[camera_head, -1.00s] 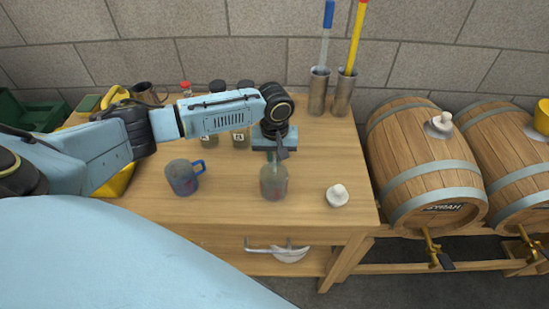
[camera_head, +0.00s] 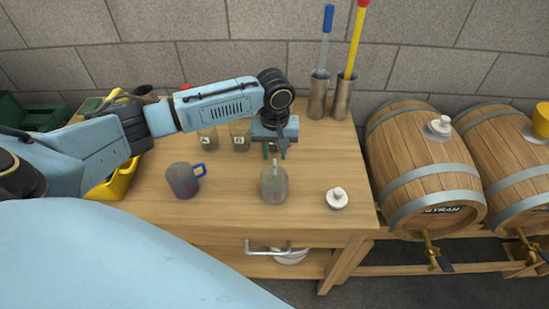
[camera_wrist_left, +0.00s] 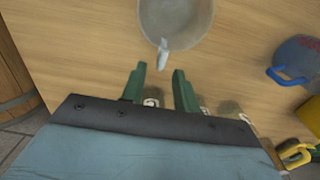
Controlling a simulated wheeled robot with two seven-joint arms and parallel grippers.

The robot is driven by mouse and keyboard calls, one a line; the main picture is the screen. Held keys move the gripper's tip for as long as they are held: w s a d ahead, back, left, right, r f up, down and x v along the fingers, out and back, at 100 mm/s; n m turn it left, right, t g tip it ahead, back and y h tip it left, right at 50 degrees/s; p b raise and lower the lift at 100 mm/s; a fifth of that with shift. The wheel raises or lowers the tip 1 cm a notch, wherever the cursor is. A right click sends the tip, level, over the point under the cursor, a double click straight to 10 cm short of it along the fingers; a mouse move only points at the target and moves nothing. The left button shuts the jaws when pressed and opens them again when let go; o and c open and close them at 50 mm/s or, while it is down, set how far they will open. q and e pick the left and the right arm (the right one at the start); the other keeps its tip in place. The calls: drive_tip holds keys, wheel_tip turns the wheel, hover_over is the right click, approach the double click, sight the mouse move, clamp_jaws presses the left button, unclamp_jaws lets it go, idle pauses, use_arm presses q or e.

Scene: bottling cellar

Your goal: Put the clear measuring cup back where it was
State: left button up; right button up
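The clear measuring cup (camera_head: 273,186) stands upright on the wooden table, near the front and right of the middle. In the left wrist view the cup (camera_wrist_left: 176,18) is cut off by the top edge, and its clear handle points toward my fingers. My left gripper (camera_head: 275,151) is just behind the cup, on its handle side. In the wrist view the gripper's green fingers (camera_wrist_left: 159,85) are spread apart with nothing between them, short of the handle. My right gripper is not in view.
A grey cup with a blue handle (camera_head: 183,181) stands to the left. A white stopper (camera_head: 337,198) lies to the right. Labelled jars (camera_head: 240,137) stand behind. Metal cylinders (camera_head: 343,98) hold long tools at the back. Barrels (camera_head: 425,165) stand right of the table.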

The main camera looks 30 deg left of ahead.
use_arm(q)
wheel_tip(320, 180, up, 8)
drive_tip(key=shift+p, duration=0.4)
